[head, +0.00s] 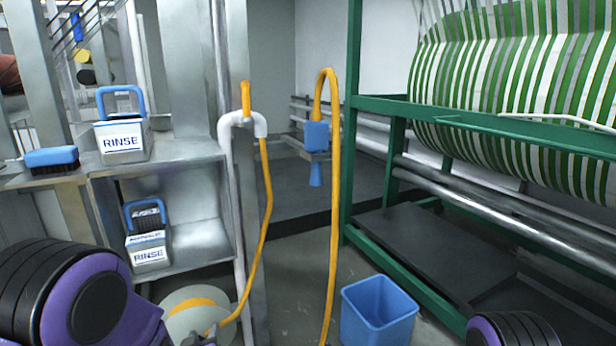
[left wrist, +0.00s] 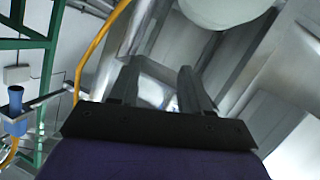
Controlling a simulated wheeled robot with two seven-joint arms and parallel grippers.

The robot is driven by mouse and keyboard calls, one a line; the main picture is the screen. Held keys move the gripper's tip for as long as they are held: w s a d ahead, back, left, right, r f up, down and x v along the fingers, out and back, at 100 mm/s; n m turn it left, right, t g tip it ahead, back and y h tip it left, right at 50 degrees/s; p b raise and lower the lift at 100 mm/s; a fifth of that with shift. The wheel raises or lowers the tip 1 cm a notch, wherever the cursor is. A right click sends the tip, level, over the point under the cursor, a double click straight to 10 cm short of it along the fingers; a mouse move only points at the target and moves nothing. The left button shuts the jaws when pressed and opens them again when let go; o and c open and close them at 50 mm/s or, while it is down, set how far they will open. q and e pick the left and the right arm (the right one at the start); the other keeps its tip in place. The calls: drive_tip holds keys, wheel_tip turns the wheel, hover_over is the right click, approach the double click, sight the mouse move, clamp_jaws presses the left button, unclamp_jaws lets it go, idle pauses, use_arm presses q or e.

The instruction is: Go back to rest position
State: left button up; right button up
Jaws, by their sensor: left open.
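My left arm comes in at the lower left of the head view, purple and black. Its gripper (head: 207,335) shows only in small part at the bottom edge, in front of the pale round reel. In the left wrist view my left gripper (left wrist: 158,82) has its two dark fingers spread apart, with nothing between them. A part of my right arm shows at the lower right of the head view; its gripper is out of the picture.
A metal shelf (head: 190,152) holds two RINSE caddies (head: 122,143) (head: 148,238) and a blue brush (head: 52,160). A yellow hose (head: 334,200) hangs near a blue nozzle (head: 316,140). A blue bin (head: 378,312) stands before the green frame (head: 352,120) with striped webbing (head: 520,90).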

use_arm(q)
drive_tip(key=s+a+f+g, duration=0.2)
drive_tip(key=s+f+g, duration=0.2)
drive_tip(key=s+f, duration=0.5)
drive_tip(key=s+a+f+n+g, duration=0.1)
drive_tip(key=s+a+f+g, duration=0.3)
drive_tip(key=s, duration=0.9)
drive_tip(key=s+f+g, duration=0.3)
drive_tip(key=s+f, duration=0.5)
drive_tip(key=s, duration=0.4)
wheel_tip(320, 180, up, 14)
drive_tip(key=p, duration=1.5)
drive_tip(key=shift+s+a+y, duration=0.25)
drive_tip(key=shift+s+y, duration=0.05)
drive_tip(key=shift+s, duration=0.1)
drive_tip(key=shift+r, duration=0.1)
